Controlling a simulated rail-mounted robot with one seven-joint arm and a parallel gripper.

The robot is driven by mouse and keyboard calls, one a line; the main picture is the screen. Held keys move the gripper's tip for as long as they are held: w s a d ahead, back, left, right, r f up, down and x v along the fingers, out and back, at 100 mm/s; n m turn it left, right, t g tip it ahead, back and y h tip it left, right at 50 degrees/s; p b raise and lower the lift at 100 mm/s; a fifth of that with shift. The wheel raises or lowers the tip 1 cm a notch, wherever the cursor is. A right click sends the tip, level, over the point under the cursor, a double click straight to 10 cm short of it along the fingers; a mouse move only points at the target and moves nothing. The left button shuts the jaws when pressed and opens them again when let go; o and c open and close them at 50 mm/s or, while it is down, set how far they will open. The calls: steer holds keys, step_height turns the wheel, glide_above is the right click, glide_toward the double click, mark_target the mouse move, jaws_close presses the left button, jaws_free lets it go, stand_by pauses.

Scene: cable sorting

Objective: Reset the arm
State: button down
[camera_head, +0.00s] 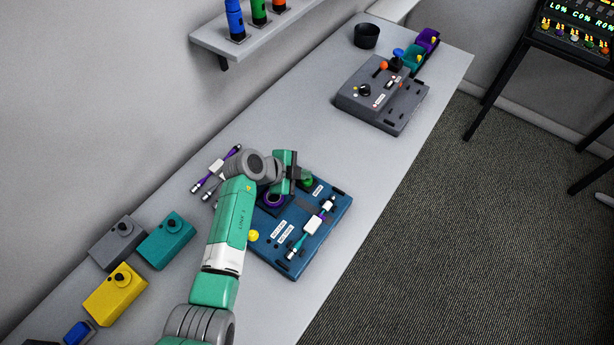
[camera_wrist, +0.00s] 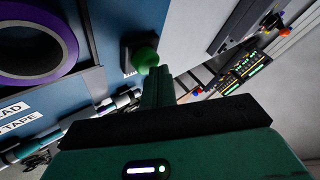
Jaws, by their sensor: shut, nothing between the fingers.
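My green arm (camera_head: 232,215) reaches over the blue board (camera_head: 335,215) on the long grey table. My gripper (camera_wrist: 157,76) is shut and empty. In the wrist view its closed green fingers point at a green button (camera_wrist: 146,61) on a dark base and overlap it in the picture; I cannot tell whether they touch. In the head view the green button (camera_head: 307,181) is just right of my gripper. A purple ring of tape (camera_head: 273,199) lies on the board beside my wrist and also shows in the wrist view (camera_wrist: 68,45).
More cables (camera_head: 215,168) lie behind my arm. Grey, teal (camera_head: 166,240) and yellow (camera_head: 115,293) boxes stand at left. A grey control panel (camera_head: 382,95) stands farther along; table between is clear.

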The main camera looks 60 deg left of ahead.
steer(key=shift+r+p, duration=0.6)
steer(key=shift+r, duration=0.4)
step_height(320, 180, up, 6)
steer(key=p, duration=0.4)
stand_by(0.4)
